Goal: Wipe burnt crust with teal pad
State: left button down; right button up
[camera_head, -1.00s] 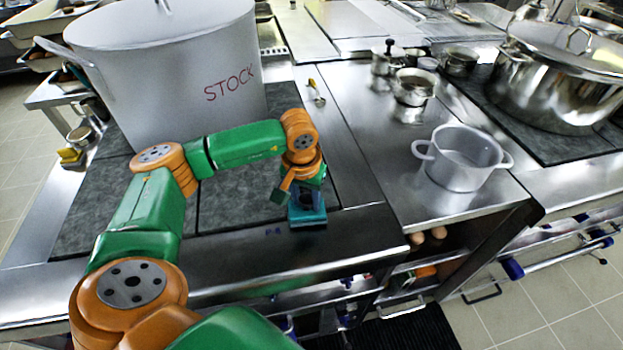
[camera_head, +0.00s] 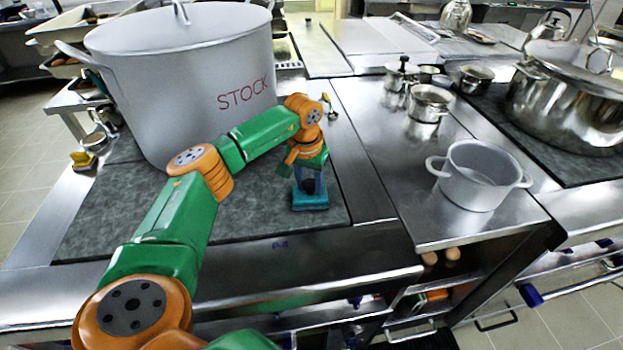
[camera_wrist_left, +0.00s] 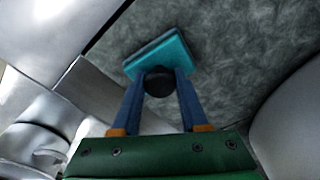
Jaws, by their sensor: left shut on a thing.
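The teal pad (camera_head: 310,203) is near the front right corner of the dark stone-like cooktop (camera_head: 120,225). It also shows in the left wrist view (camera_wrist_left: 142,58), a flat teal block with a dark round knob (camera_wrist_left: 158,82). My left gripper (camera_head: 309,184) points down over the pad and is shut on this knob; its blue fingers (camera_wrist_left: 159,76) stand on either side of it. Pad and cooktop look touching or nearly so; I cannot tell which. I cannot make out a distinct burnt crust; any under the pad is hidden. My right gripper is not in view.
A big stockpot (camera_head: 190,100) marked STOCK stands behind and left of my left gripper. A spoon (camera_head: 329,106) lies behind the gripper. A small open pot (camera_head: 475,180) stands on the steel counter to the right, with a large lidded pot (camera_head: 570,105) beyond.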

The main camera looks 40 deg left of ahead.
pick_arm(q)
jog(key=shift+s+d+r+p, duration=0.1)
jog(key=shift+s+d+p, duration=0.1)
jog(key=shift+s+p, duration=0.1)
jog(key=shift+s+d+p, duration=0.45)
jog(key=shift+s+d, duration=0.1)
jog(key=shift+d, duration=0.15)
jog(key=shift+s+d+p, duration=0.5)
jog(key=shift+s+d, duration=0.6)
jog(key=shift+d, duration=0.25)
jog(key=shift+s+d+f, duration=0.2)
jog(key=shift+s+d, duration=1.4)
jog(key=shift+d, duration=0.2)
